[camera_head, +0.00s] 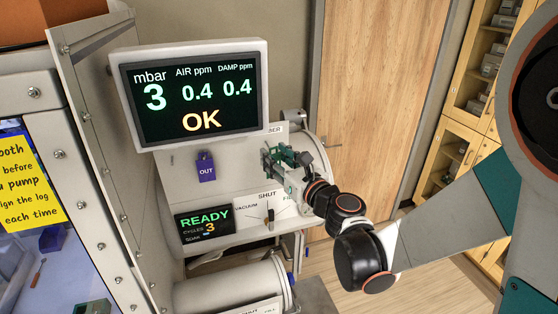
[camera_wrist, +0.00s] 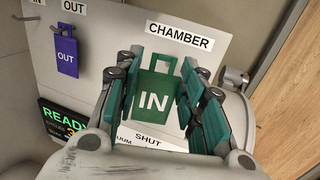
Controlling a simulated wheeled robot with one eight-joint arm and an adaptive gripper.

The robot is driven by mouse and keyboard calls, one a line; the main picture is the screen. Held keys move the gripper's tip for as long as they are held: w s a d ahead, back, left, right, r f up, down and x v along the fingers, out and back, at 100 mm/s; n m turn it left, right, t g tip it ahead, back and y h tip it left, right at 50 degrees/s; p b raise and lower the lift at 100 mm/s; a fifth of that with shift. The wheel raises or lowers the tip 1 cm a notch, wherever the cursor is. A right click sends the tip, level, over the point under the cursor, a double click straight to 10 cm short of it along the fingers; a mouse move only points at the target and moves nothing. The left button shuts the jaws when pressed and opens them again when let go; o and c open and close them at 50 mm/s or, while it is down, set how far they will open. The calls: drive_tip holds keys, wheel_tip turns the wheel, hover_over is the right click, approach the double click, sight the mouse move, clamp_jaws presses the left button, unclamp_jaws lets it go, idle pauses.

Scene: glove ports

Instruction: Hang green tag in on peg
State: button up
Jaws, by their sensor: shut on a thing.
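The green tag (camera_wrist: 154,98) marked IN, with a slot opening in its top, shows in the wrist view between the green-padded fingers of my gripper (camera_wrist: 160,78). My gripper is shut on it, and the tag's face is upright toward the camera. In the head view my gripper (camera_head: 278,162) is in front of the white panel, right of the purple OUT tag (camera_head: 206,168). The OUT tag (camera_wrist: 66,50) hangs on the panel at upper left in the wrist view. A peg (camera_wrist: 30,17) sticks out under a partly cut-off IN label at the top left corner.
A CHAMBER label (camera_wrist: 179,37) is on the panel behind the tag. A monitor (camera_head: 195,97) reading OK overhangs the panel. Below are the READY display (camera_head: 205,222) and a valve lever (camera_head: 270,218). A white cylinder (camera_head: 232,291) lies lower. A wooden door (camera_head: 372,90) is at right.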

sight(277, 155)
drive_tip(key=shift+w+a+f+p, duration=0.15)
drive_tip(key=shift+w+a, duration=0.1)
drive_tip(key=shift+w, duration=0.55)
drive_tip(key=shift+w+a+r+p, duration=0.1)
drive_tip(key=shift+w+a+p, duration=0.1)
drive_tip(key=shift+w, duration=0.85)
drive_tip(key=shift+c, duration=1.4)
drive_tip(key=shift+w+a+f+b, duration=0.2)
drive_tip(key=shift+w+f+b, duration=0.2)
drive_tip(key=shift+w, duration=0.1)
drive_tip(key=shift+w+a+f+b, duration=0.15)
drive_tip(key=shift+w+f+b, duration=0.1)
drive_tip(key=shift+w+b, duration=0.15)
clamp_jaws()
drive_tip(key=shift+s+r, duration=0.1)
drive_tip(key=shift+s, duration=0.05)
drive_tip(key=o, duration=1.3)
unclamp_jaws()
drive_tip(key=shift+o, duration=0.2)
drive_tip(key=shift+d, duration=0.1)
